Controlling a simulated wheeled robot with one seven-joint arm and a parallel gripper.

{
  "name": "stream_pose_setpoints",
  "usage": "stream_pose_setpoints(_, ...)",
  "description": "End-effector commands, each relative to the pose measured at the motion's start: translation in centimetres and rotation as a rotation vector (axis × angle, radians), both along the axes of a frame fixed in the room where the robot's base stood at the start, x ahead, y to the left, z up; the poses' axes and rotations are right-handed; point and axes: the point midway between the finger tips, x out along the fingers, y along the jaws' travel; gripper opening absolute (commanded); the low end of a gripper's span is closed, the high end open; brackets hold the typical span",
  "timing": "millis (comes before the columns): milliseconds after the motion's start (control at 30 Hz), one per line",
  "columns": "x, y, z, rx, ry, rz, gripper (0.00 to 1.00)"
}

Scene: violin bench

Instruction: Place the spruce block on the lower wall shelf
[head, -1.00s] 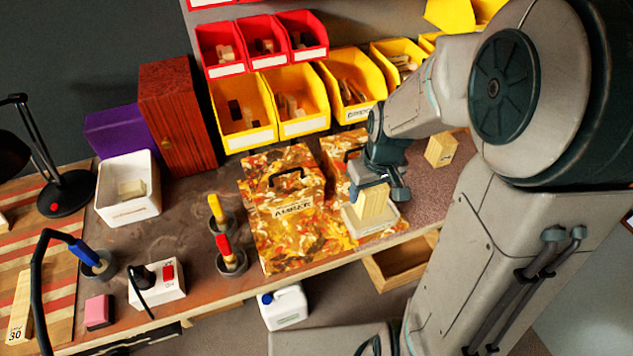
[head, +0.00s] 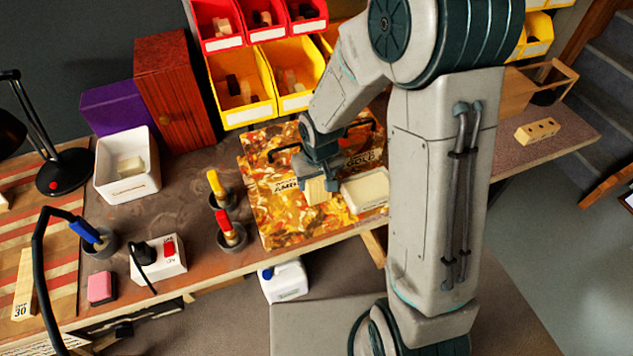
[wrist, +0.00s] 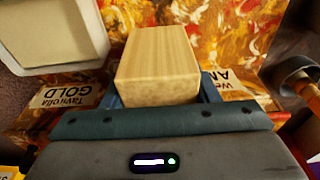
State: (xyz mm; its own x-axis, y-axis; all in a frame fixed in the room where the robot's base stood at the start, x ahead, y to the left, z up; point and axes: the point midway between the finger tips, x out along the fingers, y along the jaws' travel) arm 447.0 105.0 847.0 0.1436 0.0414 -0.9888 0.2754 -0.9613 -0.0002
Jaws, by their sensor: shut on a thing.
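My gripper (head: 316,178) is shut on a pale wooden block, the spruce block (head: 317,192), and holds it over the left orange-marbled case marked "AMBER" (head: 272,214). In the wrist view the block (wrist: 160,55) sits between the blue fingers of my gripper (wrist: 160,92), its grained face towards the camera. I cannot tell how high it is above the case. A cream tray (head: 366,189), empty as far as I see, lies just right of the block. I cannot make out the lower wall shelf in these views.
Red bins (head: 217,42) and yellow bins (head: 247,112) hang behind the bench. A red-brown cabinet (head: 175,85) and a white box (head: 128,190) stand left. Pots with red and yellow handles (head: 230,238) stand near the case. My arm hides the bench's middle right.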

Motion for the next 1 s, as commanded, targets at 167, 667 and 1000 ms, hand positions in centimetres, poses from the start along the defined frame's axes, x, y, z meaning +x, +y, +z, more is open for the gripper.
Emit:
stream_pose_setpoints(167, 0.0, 0.0, -1.8, 0.0, 0.001, 0.001, 0.28)
stream_pose_setpoints(667, 0.0, 0.0, -2.1, 0.0, -0.001, 0.001, 0.76)
stream_pose_setpoints(1000, 0.0, 0.0, -1.8, 0.0, -0.001, 0.0, 0.76)
